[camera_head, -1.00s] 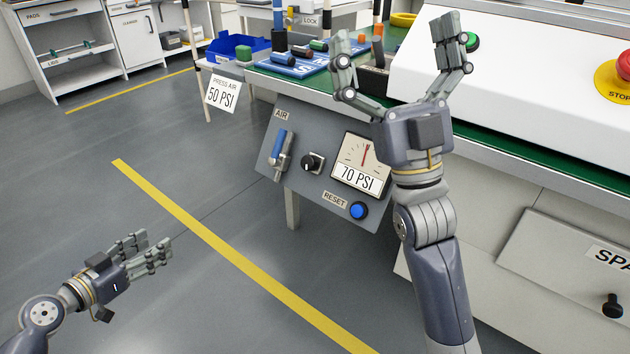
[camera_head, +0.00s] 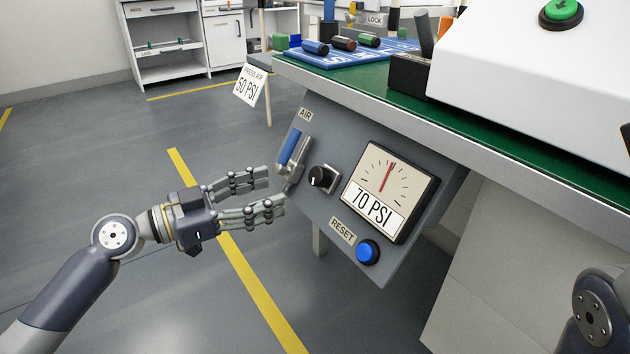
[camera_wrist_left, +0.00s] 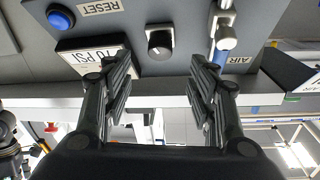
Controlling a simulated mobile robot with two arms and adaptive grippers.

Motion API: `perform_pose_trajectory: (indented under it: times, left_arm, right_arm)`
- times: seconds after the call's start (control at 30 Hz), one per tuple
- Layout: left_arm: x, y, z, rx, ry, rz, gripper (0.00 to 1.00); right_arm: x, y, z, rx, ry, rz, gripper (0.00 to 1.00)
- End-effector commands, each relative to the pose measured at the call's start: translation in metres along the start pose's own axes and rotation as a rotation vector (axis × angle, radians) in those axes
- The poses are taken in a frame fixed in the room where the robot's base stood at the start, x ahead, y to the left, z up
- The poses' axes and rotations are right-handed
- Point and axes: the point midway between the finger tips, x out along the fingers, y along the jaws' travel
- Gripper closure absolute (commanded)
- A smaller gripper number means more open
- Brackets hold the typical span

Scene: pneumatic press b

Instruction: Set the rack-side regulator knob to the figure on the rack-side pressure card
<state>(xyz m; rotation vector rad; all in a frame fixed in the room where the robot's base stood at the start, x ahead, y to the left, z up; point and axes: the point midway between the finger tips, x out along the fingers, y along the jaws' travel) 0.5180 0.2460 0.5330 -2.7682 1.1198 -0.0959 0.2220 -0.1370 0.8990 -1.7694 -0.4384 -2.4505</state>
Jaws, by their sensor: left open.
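The black regulator knob (camera_head: 322,178) sits on the grey panel under the bench, between the blue AIR lever (camera_head: 290,150) and the gauge (camera_head: 386,190). The gauge reads 70 PSI. A white hanging card (camera_head: 250,86) left of the panel reads "PRESS AIR 50 PSI". My left gripper (camera_head: 275,192) is open and empty, its fingertips just left of the knob, near the lever's lower end. In the left wrist view the knob (camera_wrist_left: 159,43) shows beyond and between the open fingers (camera_wrist_left: 163,75). In the head view my right arm shows only at the lower right; its gripper is out of frame.
A blue RESET button (camera_head: 367,251) is below the gauge. The green bench top (camera_head: 480,115) overhangs the panel. A blue mat (camera_head: 340,60) with several cylinders and a white machine with a green button (camera_head: 561,12) stand on it. The floor left of the panel is clear.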

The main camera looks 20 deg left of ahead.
Motion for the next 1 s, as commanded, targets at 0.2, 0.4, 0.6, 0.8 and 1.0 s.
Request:
perform_pose_trajectory:
  times: [0.2, 0.4, 0.6, 0.8, 1.0]
  left_arm:
    - [0.029, 0.0, -0.001, 0.003, 0.001, 0.001, 0.47]
    - [0.056, -0.001, -0.001, 0.001, 0.002, -0.002, 0.47]
    - [0.079, -0.001, 0.0, -0.001, 0.001, -0.003, 0.47]
    - [0.091, -0.001, 0.0, 0.0, 0.0, -0.003, 0.47]
    - [0.093, -0.001, 0.001, -0.001, -0.002, -0.002, 0.47]
  right_arm:
    - [0.001, -0.001, -0.003, -0.002, 0.008, -0.003, 0.0]
    - [0.002, -0.001, -0.003, -0.002, 0.009, -0.004, 0.0]
    - [0.002, -0.001, -0.003, -0.002, 0.009, -0.004, 0.0]
    - [0.001, -0.001, -0.003, -0.002, 0.008, -0.004, 0.0]
    - [0.001, -0.001, -0.003, -0.001, 0.008, -0.004, 0.0]
